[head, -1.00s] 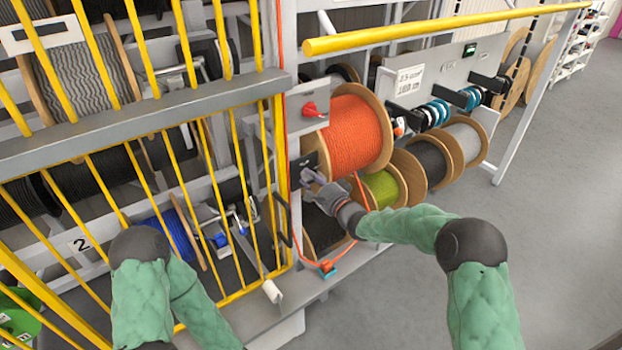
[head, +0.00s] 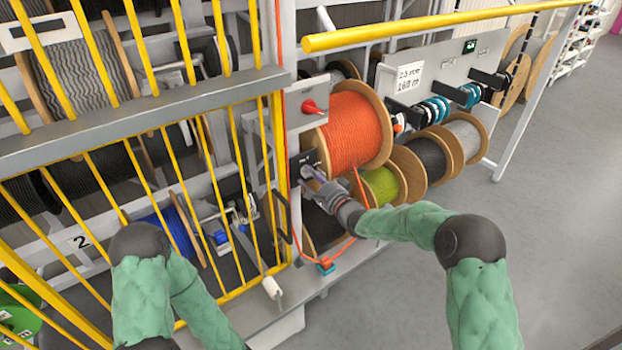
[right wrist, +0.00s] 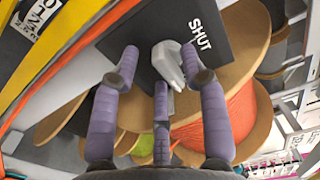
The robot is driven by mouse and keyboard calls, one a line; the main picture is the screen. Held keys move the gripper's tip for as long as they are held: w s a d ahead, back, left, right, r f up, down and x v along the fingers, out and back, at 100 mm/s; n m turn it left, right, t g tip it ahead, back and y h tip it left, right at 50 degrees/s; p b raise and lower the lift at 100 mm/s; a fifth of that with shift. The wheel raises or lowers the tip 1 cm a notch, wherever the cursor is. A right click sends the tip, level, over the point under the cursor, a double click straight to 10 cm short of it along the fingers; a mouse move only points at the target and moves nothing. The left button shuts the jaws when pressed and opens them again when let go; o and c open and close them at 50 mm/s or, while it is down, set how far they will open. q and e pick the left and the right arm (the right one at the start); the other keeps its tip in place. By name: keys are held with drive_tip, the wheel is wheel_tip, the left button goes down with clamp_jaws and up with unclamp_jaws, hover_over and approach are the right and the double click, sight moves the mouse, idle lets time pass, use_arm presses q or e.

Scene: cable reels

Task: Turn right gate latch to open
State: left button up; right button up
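The right gate latch is a grey knob (right wrist: 168,65) on a black plate (right wrist: 207,38) marked "SHUT" in the right wrist view. In the head view the plate (head: 304,160) sits on the post beside the orange reel. My right gripper (right wrist: 158,62) has three purple fingers spread around the knob. The side fingers look apart from it; contact with the lower finger is unclear. In the head view the right gripper (head: 312,180) is close in front of the plate and hides the knob. My left arm is at the lower left; its gripper is not visible.
The yellow barred gate (head: 236,150) stands left of the latch. A red rotary switch (head: 312,107) is above it. The orange cable reel (head: 355,132) is close on the right. Open floor (head: 555,240) lies right.

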drive_tip(key=shift+r, duration=0.1)
drive_tip(key=v, duration=1.2)
idle(0.4)
